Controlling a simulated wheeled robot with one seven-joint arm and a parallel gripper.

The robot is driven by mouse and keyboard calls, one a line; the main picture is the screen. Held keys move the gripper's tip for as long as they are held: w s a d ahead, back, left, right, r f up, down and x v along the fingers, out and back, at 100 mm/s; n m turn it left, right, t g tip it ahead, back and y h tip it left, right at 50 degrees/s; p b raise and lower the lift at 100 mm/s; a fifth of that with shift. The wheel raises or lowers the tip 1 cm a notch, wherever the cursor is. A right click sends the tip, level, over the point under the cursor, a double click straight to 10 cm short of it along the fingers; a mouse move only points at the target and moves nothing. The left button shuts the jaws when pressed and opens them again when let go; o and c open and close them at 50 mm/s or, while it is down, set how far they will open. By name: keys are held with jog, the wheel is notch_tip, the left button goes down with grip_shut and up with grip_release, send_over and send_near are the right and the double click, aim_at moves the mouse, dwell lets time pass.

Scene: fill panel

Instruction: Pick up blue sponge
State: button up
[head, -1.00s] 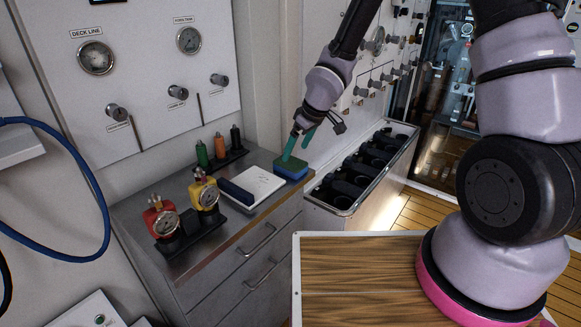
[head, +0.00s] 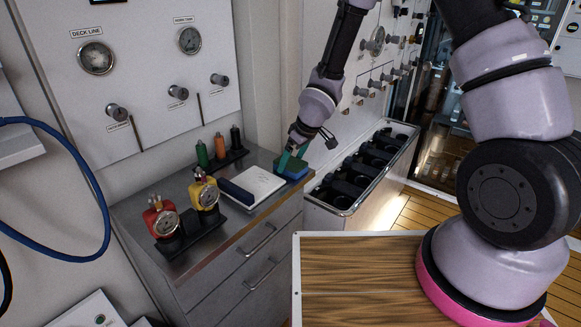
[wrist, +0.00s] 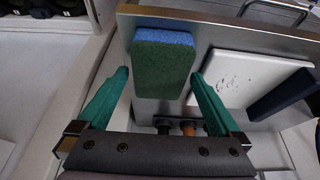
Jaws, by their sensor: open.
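The blue sponge (head: 294,165) lies on the metal top of the drawer cabinet, near its right end. In the wrist view the sponge (wrist: 163,65) shows a dark green face and a blue edge. My gripper (head: 291,158) is low over the sponge, with its teal fingers pointing down. In the wrist view my gripper (wrist: 160,78) is open, with one finger to each side of the sponge. Gaps show between the fingers and the sponge, wider on the left.
A bin of black holders (head: 361,170) stands to the right, and a wall rises behind.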

aim_at(292, 162)
jog(key=shift+f, duration=0.15)
jog(key=c, duration=1.2)
jog(key=shift+o, duration=0.2)
notch_tip(292, 162, up, 10)
jog(key=shift+r, duration=0.25)
